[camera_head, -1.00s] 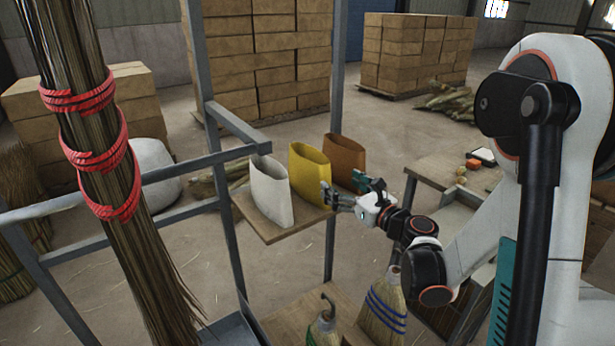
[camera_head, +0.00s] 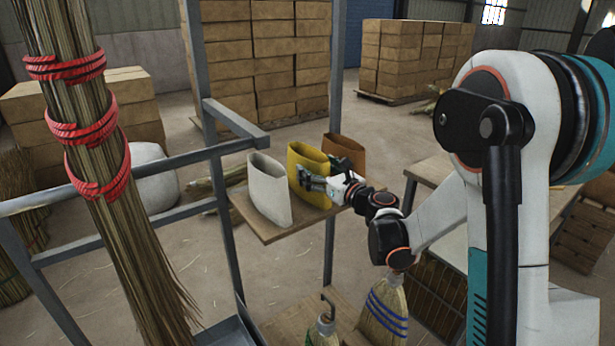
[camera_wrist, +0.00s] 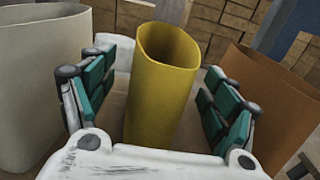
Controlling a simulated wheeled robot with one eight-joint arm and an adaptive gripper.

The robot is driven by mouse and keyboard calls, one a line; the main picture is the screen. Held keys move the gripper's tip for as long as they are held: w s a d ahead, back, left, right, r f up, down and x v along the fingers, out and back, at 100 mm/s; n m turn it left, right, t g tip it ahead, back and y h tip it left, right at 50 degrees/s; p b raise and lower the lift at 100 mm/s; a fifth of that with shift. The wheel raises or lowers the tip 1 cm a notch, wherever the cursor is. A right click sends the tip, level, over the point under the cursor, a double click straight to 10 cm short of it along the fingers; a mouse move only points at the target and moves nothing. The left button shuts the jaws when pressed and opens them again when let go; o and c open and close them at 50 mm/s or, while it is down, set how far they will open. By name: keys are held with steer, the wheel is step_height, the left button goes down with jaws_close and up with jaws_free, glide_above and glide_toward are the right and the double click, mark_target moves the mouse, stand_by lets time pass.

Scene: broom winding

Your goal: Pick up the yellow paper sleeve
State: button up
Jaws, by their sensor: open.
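The yellow paper sleeve (camera_head: 308,172) stands upright on a small wooden shelf (camera_head: 262,228), between a white sleeve (camera_head: 270,190) and a brown sleeve (camera_head: 346,154). My gripper (camera_head: 318,178) is at its near side and hides part of it and of the brown sleeve. In the wrist view the yellow sleeve (camera_wrist: 162,92) rises between the open fingers of my gripper (camera_wrist: 160,105), with a gap on each side. The white sleeve (camera_wrist: 45,75) is at the left, close to the left finger, and the brown sleeve (camera_wrist: 270,110) is behind the right finger.
A large bundle of broom straw (camera_head: 95,150) with red bindings hangs at the left. Grey metal frame bars (camera_head: 215,160) surround the shelf. Brooms, one with blue stitching (camera_head: 384,308), stand below. A wooden table (camera_head: 432,170) is at the right.

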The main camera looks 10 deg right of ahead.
steer(key=c, duration=1)
steer(key=shift+o, duration=0.2)
step_height(320, 180, up, 20)
steer(key=p, duration=0.7)
steer(key=m+t+h, duration=0.1)
steer(key=m+h, duration=0.1)
steer(key=h, duration=0.1)
glide_above(320, 169)
steer(key=d+x, duration=0.1)
steer(key=x, duration=0.3)
step_height(320, 169, down, 11)
steer(key=s+f+h, duration=0.1)
steer(key=f, duration=0.1)
steer(key=s+f+m+h, duration=0.1)
steer(key=f, duration=0.1)
steer(key=s+f+m+h+b, duration=0.1)
steer(key=f, duration=0.1)
steer(key=shift+s+f+h, duration=0.25)
steer(key=shift+s+h, duration=0.1)
steer(key=shift+h, duration=0.05)
steer(key=w+r+n+y, duration=0.2)
steer(key=r+y, duration=0.1)
steer(key=r, duration=0.5)
steer(key=w+r+n+g+y, duration=0.1)
steer(key=r+y, duration=0.3)
steer(key=r, duration=0.5)
steer(key=shift+w+d+r+n+p, duration=0.15)
steer(key=shift+w+r+n+p, duration=0.2)
steer(key=shift+w+n, duration=0.2)
